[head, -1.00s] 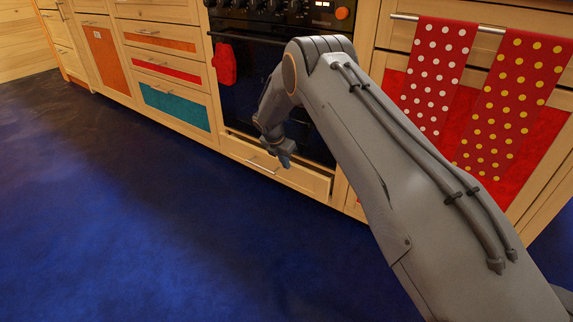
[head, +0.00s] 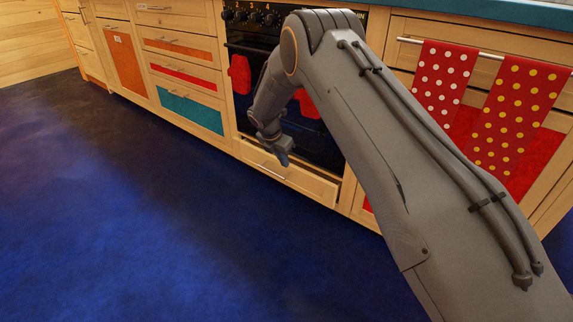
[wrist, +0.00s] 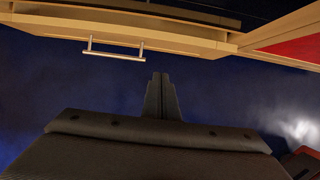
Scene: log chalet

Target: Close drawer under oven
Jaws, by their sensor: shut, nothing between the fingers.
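The drawer under the oven (head: 300,181) is a low light-wood front with a silver bar handle (head: 273,171). A dark gap shows along its top edge in the head view, so it stands slightly out. The black oven (head: 325,150) is above it, partly hidden behind my arm. My gripper (head: 284,160) is in front of the drawer near its handle, pointing down. In the wrist view, my gripper (wrist: 161,78) has its fingers together and empty, with the drawer handle (wrist: 114,52) ahead and to the left, apart from the fingertips.
Cabinets with coloured drawers (head: 190,108) stand to the left of the oven. Dotted red towels (head: 445,80) hang from a rail at the right. Red mitts (head: 240,75) hang at the oven door. The dark blue floor (head: 130,230) in front is clear.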

